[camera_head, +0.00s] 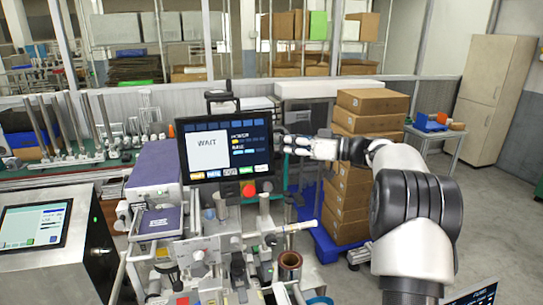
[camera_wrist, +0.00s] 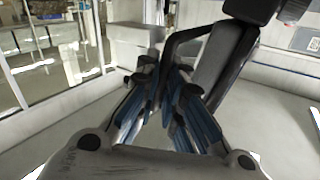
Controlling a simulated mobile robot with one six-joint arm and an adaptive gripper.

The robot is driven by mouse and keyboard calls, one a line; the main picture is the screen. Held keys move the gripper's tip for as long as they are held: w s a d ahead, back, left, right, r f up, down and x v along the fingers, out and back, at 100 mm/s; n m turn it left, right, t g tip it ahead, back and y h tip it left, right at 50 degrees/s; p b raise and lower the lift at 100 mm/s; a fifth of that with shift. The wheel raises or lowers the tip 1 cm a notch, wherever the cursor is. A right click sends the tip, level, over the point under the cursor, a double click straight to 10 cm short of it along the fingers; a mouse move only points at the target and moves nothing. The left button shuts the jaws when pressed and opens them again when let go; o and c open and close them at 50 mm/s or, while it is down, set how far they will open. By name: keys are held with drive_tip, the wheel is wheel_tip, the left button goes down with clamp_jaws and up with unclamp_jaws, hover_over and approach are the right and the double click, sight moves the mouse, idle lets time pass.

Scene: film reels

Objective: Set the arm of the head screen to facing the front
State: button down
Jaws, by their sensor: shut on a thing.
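The head screen (camera_head: 226,146) is a black-framed panel above the machine, with its lit face toward my head camera. Large lettering reading like a reversed "WAIT" is on its left. A red button (camera_head: 248,190) sits just below it. My gripper (camera_head: 284,144) is at the right edge of the screen, reaching in from the right. In the wrist view, my fingers (camera_wrist: 168,105) with blue pads are closed around the lower end of a black bar-like handle (camera_wrist: 183,42). The handle stands beside a dark panel (camera_wrist: 225,62) seen nearly edge-on. The screen's supporting arm is mostly hidden behind the screen.
Stacked cardboard boxes (camera_head: 373,102) stand behind my arm on a blue pallet. A purple box (camera_head: 153,176) is left of the screen, and a second lit screen (camera_head: 33,226) is at lower left. Machine rods and a copper-coloured reel (camera_head: 290,262) lie below. Open floor shows at right.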

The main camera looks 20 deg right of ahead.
idle(0.3)
drive_tip(key=c, duration=2)
unclamp_jaws()
drive_tip(key=shift+d, duration=0.1)
drive_tip(key=shift+s, duration=0.1)
drive_tip(key=v, duration=1.2)
